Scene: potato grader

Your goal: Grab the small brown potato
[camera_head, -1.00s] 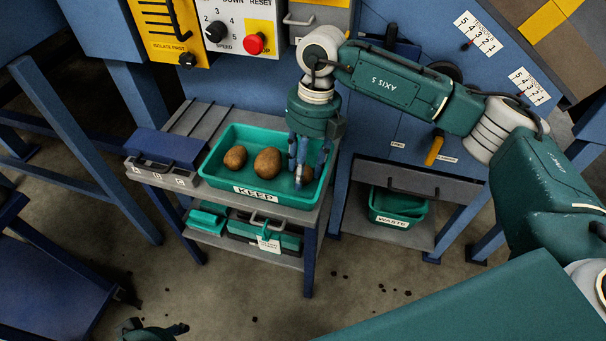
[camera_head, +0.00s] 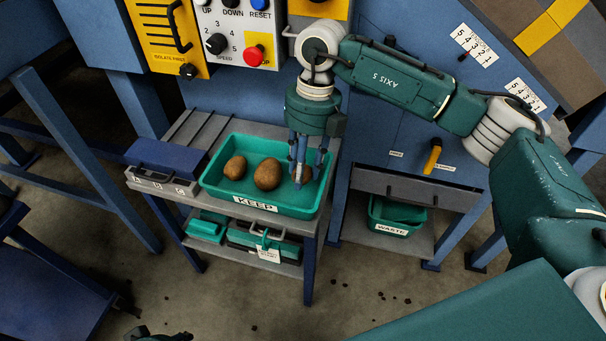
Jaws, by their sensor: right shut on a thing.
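The small brown potato (camera_head: 306,174) is at the right end of the green KEEP tray (camera_head: 262,207), largely hidden by fingers. My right gripper (camera_head: 301,177) points down into the tray from above, its blue fingers shut around this potato. Whether the potato touches the tray floor is hard to tell. Two other brown potatoes lie in the tray: a larger one (camera_head: 268,174) in the middle and one (camera_head: 235,167) to its left. Part of my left gripper (camera_head: 160,337) shows at the bottom edge, mostly cut off.
The KEEP tray stands on a grey-topped cart with a blue box (camera_head: 165,153) at its left. A green WASTE bin (camera_head: 397,215) sits on a lower shelf to the right. A control panel with a red button (camera_head: 253,55) is behind. The open floor lies in front.

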